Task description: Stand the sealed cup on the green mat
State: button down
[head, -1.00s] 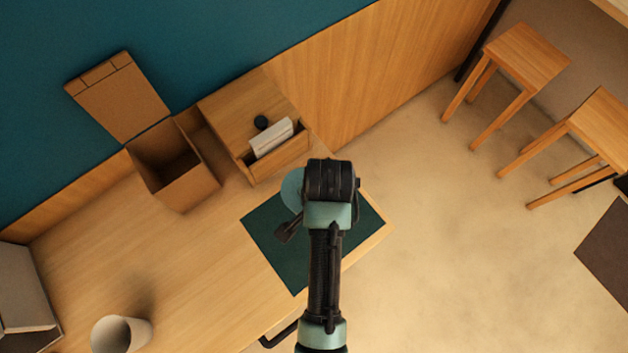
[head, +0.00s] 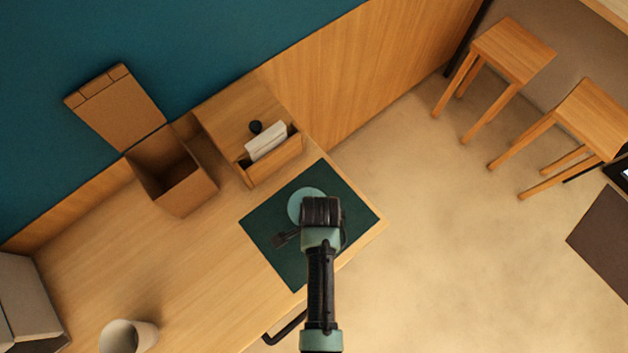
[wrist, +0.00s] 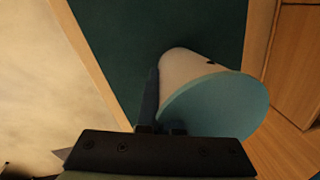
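The sealed cup has a teal lid (head: 302,204) and a pale body. In the head view its lid faces up over the green mat (head: 265,234), partly covered by my gripper (head: 319,214). In the wrist view the cup (wrist: 186,72) is beside a dark finger of my gripper (wrist: 162,122), its wide lid toward the camera. The gripper appears shut on the cup; its other finger is hidden behind it. The cup looks about upright. Whether its base touches the mat (wrist: 120,35) cannot be told.
An open cardboard box (head: 180,195) and a wooden organizer (head: 225,115) with a white item stand behind the mat. A pale cup (head: 130,337) stands at the front left. The table's edge runs just right of the mat. Two stools are at upper right.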

jog(key=shift+f, duration=0.35)
jog(key=c, duration=1.5)
grip_release()
jog(key=shift+f, duration=0.2)
jog(key=o, duration=0.4)
